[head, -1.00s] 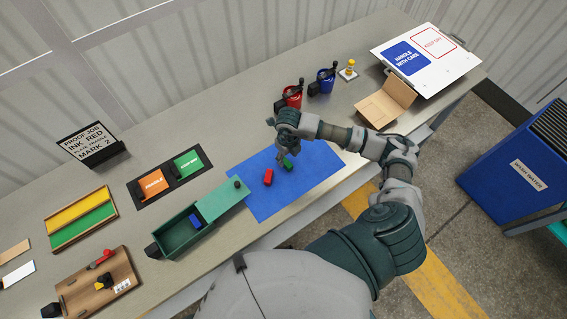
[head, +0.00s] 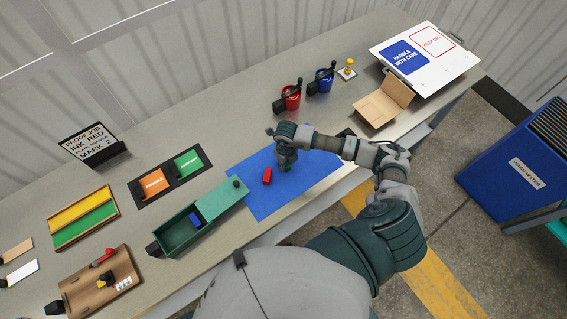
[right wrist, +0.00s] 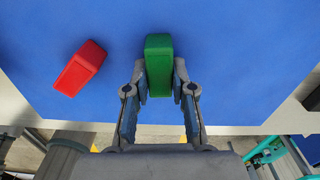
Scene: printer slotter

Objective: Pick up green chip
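The green chip (right wrist: 159,64) stands between the two fingers of my right gripper (right wrist: 160,80) in the right wrist view. The fingertips press close on both its sides, and I see no clear gap. In the head view the right gripper (head: 285,162) points down over the blue mat (head: 262,205), and only a bit of the green chip (head: 287,169) shows below it. Whether the chip touches the mat is hard to tell. My left gripper is not in view.
A red block (head: 267,176) lies on the mat left of the gripper; it also shows in the right wrist view (right wrist: 80,68). A green box (head: 182,233) holding a blue block stands left of the mat. Red (head: 291,98) and blue (head: 325,81) cups stand behind.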

